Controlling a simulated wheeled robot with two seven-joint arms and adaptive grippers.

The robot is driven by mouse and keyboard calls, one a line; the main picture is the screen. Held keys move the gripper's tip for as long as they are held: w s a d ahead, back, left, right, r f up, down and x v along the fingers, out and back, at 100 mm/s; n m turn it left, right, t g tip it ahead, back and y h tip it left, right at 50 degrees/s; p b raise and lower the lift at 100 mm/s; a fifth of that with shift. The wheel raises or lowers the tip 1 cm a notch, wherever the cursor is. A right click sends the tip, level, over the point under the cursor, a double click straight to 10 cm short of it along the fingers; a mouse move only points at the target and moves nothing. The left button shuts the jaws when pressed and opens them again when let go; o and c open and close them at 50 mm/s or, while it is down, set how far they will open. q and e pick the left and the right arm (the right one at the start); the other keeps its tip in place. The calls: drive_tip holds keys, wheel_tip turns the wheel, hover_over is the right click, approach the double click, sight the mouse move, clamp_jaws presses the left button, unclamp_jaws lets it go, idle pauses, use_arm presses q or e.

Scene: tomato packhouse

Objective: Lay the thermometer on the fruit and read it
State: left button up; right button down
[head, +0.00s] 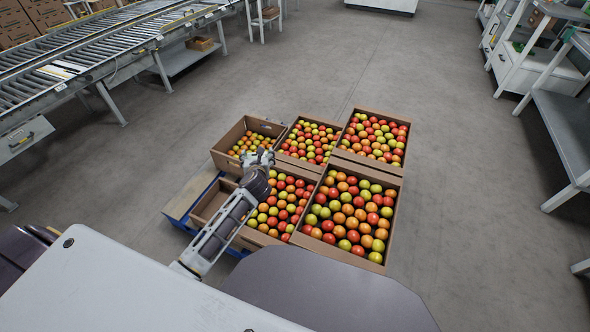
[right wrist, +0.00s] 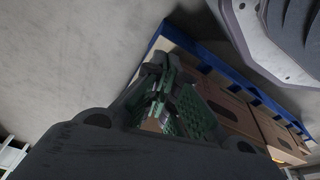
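Tomatoes in red, orange and yellow-green fill the front right box (head: 385,228), back right box (head: 405,150) and back middle box (head: 305,167). The back left box (head: 228,140) is partly filled. I cannot make out a thermometer.
The boxes stand on a blue pallet (head: 184,224), also in the right wrist view (right wrist: 155,40). A roller conveyor (head: 110,45) runs at the upper left. Shelving (head: 560,120) stands at the right. The grey floor (head: 460,180) between is clear.

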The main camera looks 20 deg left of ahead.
use_arm(q)
drive_tip(key=w+a+f+n+g+y+b, duration=0.1)
drive_tip(key=w+f+b, duration=0.1)
drive_tip(key=f+b, duration=0.5)
drive_tip(key=w+a+f+n+y+b, duration=0.1)
drive_tip(key=a+f+b, duration=0.1)
drive_tip(key=f+b, duration=0.5)
drive_tip(key=shift+w+a+f+n+g+y+b, duration=0.25)
drive_tip(key=shift+w+f+n+g+y+b, duration=0.15)
drive_tip(key=shift+f, duration=3)
use_arm(e)
drive_tip(key=w+a+r+t+y, duration=0.1)
drive_tip(key=a+r+t+y, duration=0.1)
drive_tip(key=a, duration=0.7)
drive_tip(key=shift+r+m+t+y, duration=0.2)
drive_tip(key=shift+m+t+y, duration=0.1)
drive_tip(key=shift+t+y, duration=0.6)
use_arm(q)
drive_tip(key=shift+f, duration=0.1)
drive_tip(key=shift+f+b, duration=1.8)
drive_tip(key=shift+f, duration=1.25)
use_arm(e)
drive_tip(key=shift+w+a+f+y, duration=0.15)
drive_tip(key=shift+a+f, duration=0.05)
drive_tip(key=shift+f, duration=0.6)
drive_tip(key=shift+w+a+f+y, duration=0.1)
drive_tip(key=shift+a+f+y, duration=0.05)
drive_tip(key=shift+f, duration=0.6)
use_arm(q)
drive_tip(key=shift+f, duration=0.1)
